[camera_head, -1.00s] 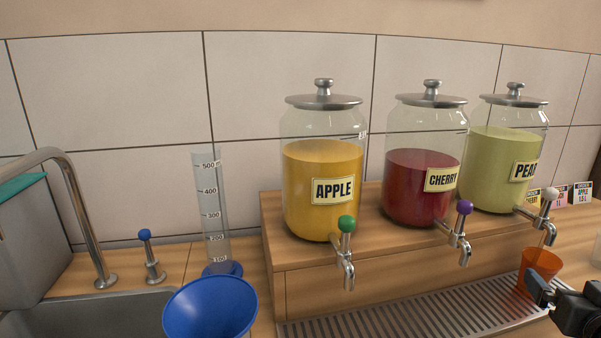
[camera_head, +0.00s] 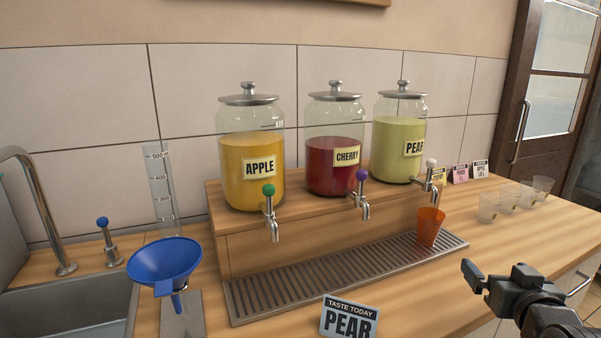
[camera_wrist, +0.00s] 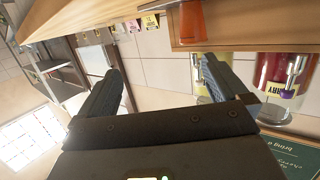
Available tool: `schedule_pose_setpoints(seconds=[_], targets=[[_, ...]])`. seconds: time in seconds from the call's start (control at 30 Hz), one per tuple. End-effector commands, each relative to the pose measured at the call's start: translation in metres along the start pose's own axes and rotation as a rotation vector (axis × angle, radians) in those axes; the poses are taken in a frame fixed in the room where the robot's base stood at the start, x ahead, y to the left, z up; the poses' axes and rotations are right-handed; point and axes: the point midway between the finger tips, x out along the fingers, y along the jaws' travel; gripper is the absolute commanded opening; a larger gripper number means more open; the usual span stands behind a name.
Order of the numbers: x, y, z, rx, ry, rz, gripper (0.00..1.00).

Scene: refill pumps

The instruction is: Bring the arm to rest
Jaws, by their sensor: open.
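My gripper (camera_head: 496,281) is at the lower right of the head view, over the front of the counter. In the wrist view my gripper (camera_wrist: 160,85) shows two dark fingers spread apart with nothing between them. An orange cup (camera_head: 429,227) stands on the drip tray under the pear tap, apart from my gripper. It also shows in the wrist view, where the orange cup (camera_wrist: 191,24) appears upside down at the top.
Apple (camera_head: 252,170), cherry (camera_head: 333,160) and pear (camera_head: 400,150) jars stand on a wooden riser behind the drip tray (camera_head: 300,287). A "Taste today pear" sign (camera_head: 349,317) stands in front. A blue funnel (camera_head: 164,262) is at left. Several clear cups (camera_head: 507,199) stand at right.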

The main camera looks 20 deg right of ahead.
Motion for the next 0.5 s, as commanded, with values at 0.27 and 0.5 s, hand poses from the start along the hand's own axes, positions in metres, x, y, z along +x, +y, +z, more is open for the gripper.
schedule_pose_setpoints(seconds=[0.27,0.5], targets=[[-0.02,-0.017,0.024,-0.018,-0.007,-0.033,1.0],[-0.052,-0.036,0.055,-0.043,-0.014,-0.078,1.0]])
